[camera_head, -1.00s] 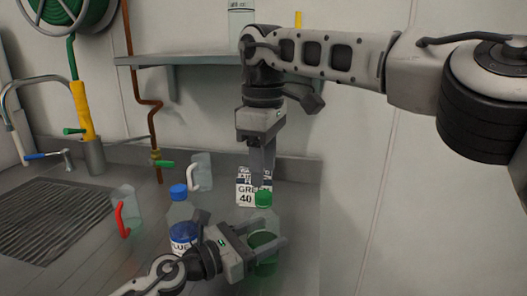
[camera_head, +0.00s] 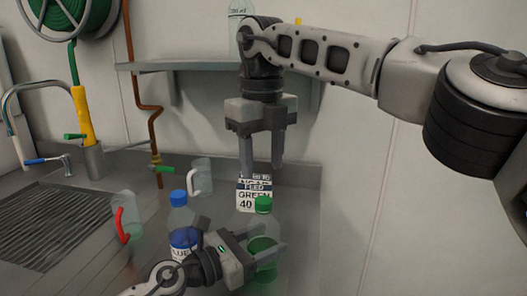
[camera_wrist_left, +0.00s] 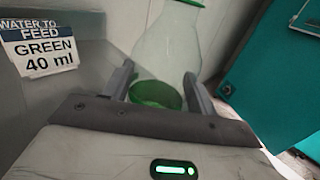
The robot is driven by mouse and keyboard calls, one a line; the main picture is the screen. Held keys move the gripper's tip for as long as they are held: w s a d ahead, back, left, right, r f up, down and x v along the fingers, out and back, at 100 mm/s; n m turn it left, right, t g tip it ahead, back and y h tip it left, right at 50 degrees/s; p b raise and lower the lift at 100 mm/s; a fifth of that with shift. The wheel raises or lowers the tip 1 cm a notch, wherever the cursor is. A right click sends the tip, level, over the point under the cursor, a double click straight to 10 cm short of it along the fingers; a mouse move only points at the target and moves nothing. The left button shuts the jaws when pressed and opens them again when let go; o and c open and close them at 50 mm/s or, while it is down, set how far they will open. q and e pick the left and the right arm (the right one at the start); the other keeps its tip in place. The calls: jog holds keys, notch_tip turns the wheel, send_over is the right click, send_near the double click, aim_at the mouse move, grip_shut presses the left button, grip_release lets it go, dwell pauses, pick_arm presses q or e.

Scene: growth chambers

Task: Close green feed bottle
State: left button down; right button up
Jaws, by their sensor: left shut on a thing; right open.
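The green feed bottle (camera_head: 262,226) stands upright on the bench, clear-walled with green liquid low inside. A green cap (camera_head: 263,204) sits on its top; whether it is tight cannot be told. My left gripper (camera_head: 278,250) is shut around the bottle's lower body. In the left wrist view the bottle (camera_wrist_left: 168,52) is between the two fingers, with green at its top edge. My right gripper (camera_head: 262,170) points down above the cap, open and empty, its fingertips apart from the cap.
A blue-capped bottle (camera_head: 181,218) stands close left. A GREEN 40 label card (camera_head: 254,195) is behind. A red-handled jug (camera_head: 127,217) and a white-handled jug (camera_head: 201,177) stand further left, near the sink grate (camera_head: 45,225). A shelf (camera_head: 190,66) is on the wall behind.

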aim_at(264, 200)
jog(key=n, duration=0.5)
jog(key=shift+r, duration=0.1)
jog(key=n, duration=0.5)
jog(key=shift+r, duration=0.15)
jog(key=n, duration=0.4)
jog(key=shift+r, duration=0.15)
jog(key=n, duration=0.3)
jog(key=shift+d+n, duration=0.1)
jog(key=shift+n, duration=0.2)
jog(key=shift+f, duration=3.95)
